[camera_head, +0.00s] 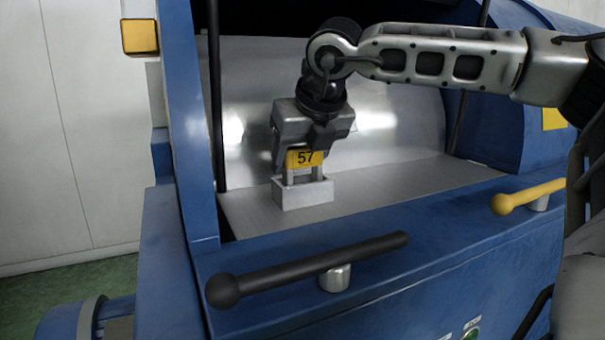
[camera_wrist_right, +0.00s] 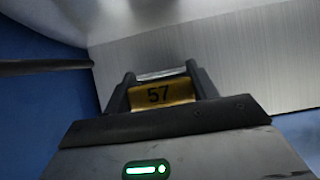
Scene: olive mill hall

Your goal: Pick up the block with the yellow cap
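The block with the yellow cap stands on the flat metal surface inside the blue machine. Its cap (camera_head: 304,157) is marked 57, above a pale grey box-like lower part (camera_head: 302,195). The cap also shows in the wrist view (camera_wrist_right: 160,94). My right gripper (camera_head: 309,168) points down over the block. In the wrist view its two dark fingers (camera_wrist_right: 163,82) stand on either side of the cap, very close to it. I cannot tell whether they press on it. Part of the block is hidden by the gripper. My left gripper is not in view.
A black handle bar (camera_head: 310,268) runs along the machine's front edge (camera_head: 400,255), with a yellow handle (camera_head: 528,196) further right. A curved metal wall (camera_head: 390,120) rises behind the block. The metal surface (camera_head: 400,190) right of the block is clear.

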